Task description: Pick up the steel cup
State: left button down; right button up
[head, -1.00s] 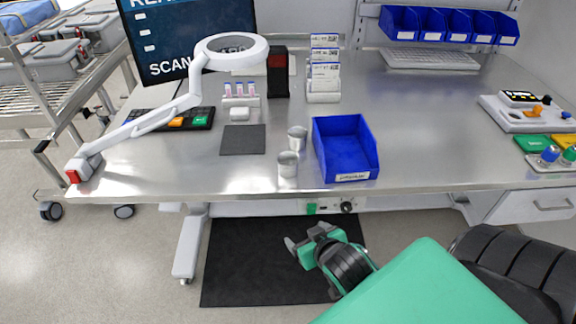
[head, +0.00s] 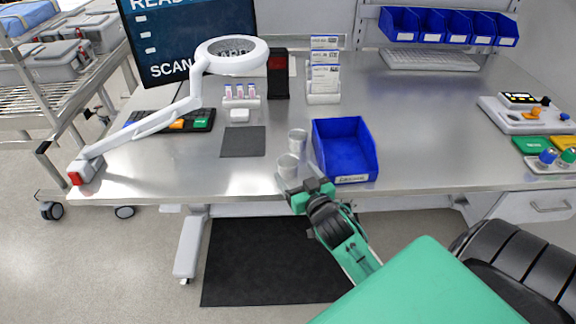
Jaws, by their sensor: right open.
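Two small silvery-grey cups stand upright on the steel table (head: 200,172), left of the blue bin. The front cup (head: 287,164) is near the table's front edge. The rear cup (head: 298,141) stands just behind it and to its right. Both look metallic, and I cannot tell them apart by material. My right gripper (head: 299,180) is open at the table's front edge, its fingers pointing at the front cup. It partly hides the cup's base, and I cannot tell whether it touches it. My left gripper is not in view.
A blue bin (head: 344,150) stands close to the right of the cups. A dark mat (head: 243,141) lies to their left. A white ring lamp (head: 232,50) reaches over the left side. The table's right middle is clear.

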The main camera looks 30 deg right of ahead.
aim_at(284, 159)
jog(key=shift+w+d, duration=0.15)
jog(key=shift+w, duration=0.95)
jog(key=shift+w+d+f+p, duration=0.15)
jog(key=shift+w+p, duration=0.15)
jog(key=shift+w, duration=0.55)
jog(key=shift+w+d+f+p, duration=0.1)
jog(key=shift+w+p, duration=0.25)
jog(key=shift+w, duration=0.5)
jog(key=shift+w+d+f+p, duration=0.15)
jog(key=shift+w+p, duration=0.15)
jog(key=shift+w, duration=0.55)
jog(key=c, duration=1.1)
